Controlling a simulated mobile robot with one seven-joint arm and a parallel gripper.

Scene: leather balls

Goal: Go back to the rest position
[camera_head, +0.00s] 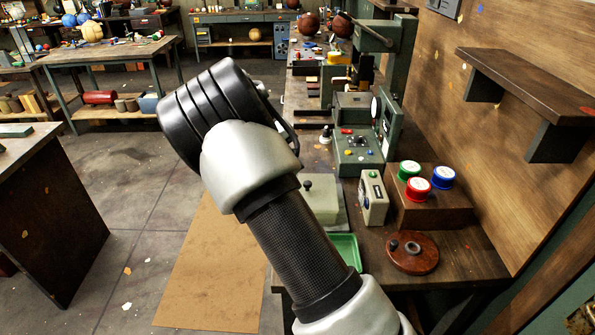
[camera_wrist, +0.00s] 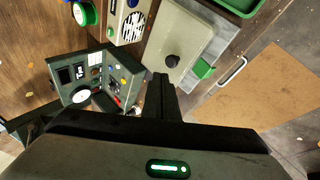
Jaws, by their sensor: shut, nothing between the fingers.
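My gripper (camera_wrist: 161,80) shows in the wrist view with its dark fingers together and nothing held between them. In that view the fingertips lie in front of the workbench, just below the pale box with a black knob (camera_wrist: 183,48) and right of the green control machine (camera_wrist: 90,80). I cannot tell their height above the bench. In the head view my raised, bent arm covers the middle of the picture, and my gripper is hidden.
The workbench (camera_head: 470,262) holds the green machine (camera_head: 358,158), a pale box (camera_head: 325,211), a green tray (camera_head: 346,246), a small speaker box (camera_head: 373,200), and a wooden block (camera_head: 435,212) with green, red and blue buttons. A wall shelf (camera_head: 520,72) juts out at right. Floor at left is open.

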